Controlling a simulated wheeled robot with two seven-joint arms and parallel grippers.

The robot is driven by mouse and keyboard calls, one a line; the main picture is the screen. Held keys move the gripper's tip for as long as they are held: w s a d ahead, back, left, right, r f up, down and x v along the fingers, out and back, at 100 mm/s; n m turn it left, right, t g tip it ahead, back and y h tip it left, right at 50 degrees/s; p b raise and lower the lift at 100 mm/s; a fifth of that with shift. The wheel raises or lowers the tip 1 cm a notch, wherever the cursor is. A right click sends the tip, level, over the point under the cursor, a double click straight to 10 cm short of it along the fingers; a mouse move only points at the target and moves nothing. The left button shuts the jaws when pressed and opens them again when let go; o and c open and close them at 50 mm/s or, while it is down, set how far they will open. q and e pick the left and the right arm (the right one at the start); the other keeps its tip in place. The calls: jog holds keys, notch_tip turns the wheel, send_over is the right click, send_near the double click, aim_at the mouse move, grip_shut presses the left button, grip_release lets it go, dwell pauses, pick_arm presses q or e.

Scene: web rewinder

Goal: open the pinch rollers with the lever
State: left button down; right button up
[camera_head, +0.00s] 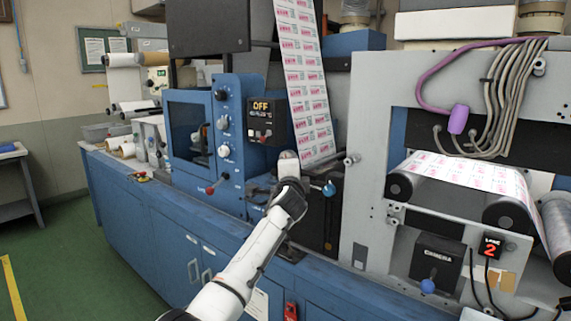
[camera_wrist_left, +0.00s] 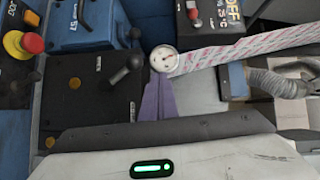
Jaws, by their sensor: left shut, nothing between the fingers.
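In the head view my left arm reaches in from the bottom, and its gripper (camera_head: 288,163) is in front of the machine below the OFF display. The fingertips are not clear there. In the head view a blue-knobbed handle (camera_head: 329,188) is right of my wrist. I cannot identify the pinch rollers. My right gripper is not in view.
The printed web (camera_head: 303,75) runs steeply down behind my gripper. The OFF display box (camera_head: 263,122) is up and left of it, and a red-knobbed lever (camera_head: 211,190) is further left. The rewinder's grey side frame (camera_head: 372,130) rises on the right.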

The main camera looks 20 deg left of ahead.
pick_arm(q)
jog(key=s+d+r, duration=0.2)
jog(key=s+r, duration=0.2)
jog(key=s, duration=0.5)
jog(key=shift+s+d+r, duration=0.25)
jog(key=shift+r, duration=0.1)
jog(key=s+d+f+n+g+h, duration=0.15)
jog(key=s+f, duration=0.35)
jog(key=f, duration=0.6)
jog(key=s+d+f+n+g+h, duration=0.15)
jog(key=s+f, duration=0.25)
jog(key=f, duration=0.8)
jog(key=s+d+f+n+g+h, duration=0.1)
jog(key=s+d+f+h, duration=0.3)
jog(key=f, duration=0.7)
jog(key=s+d+f+n+g, duration=0.1)
jog(key=s+f, duration=0.4)
jog(key=s, duration=0.5)
jog(key=s+d+f+n+g, duration=0.1)
jog(key=s+f+n, duration=0.3)
jog(key=s, duration=0.7)
jog(key=s+d+f+n+g+h, duration=0.1)
jog(key=s+f+n, duration=0.1)
jog(key=s+f, duration=0.6)
jog(key=s, duration=0.3)
jog(key=shift+d+g, duration=0.35)
jog(key=shift+g, duration=0.05)
jog(key=shift+s+a+n, duration=0.1)
jog(key=shift+s+n, duration=0.05)
jog(key=shift+n, duration=0.15)
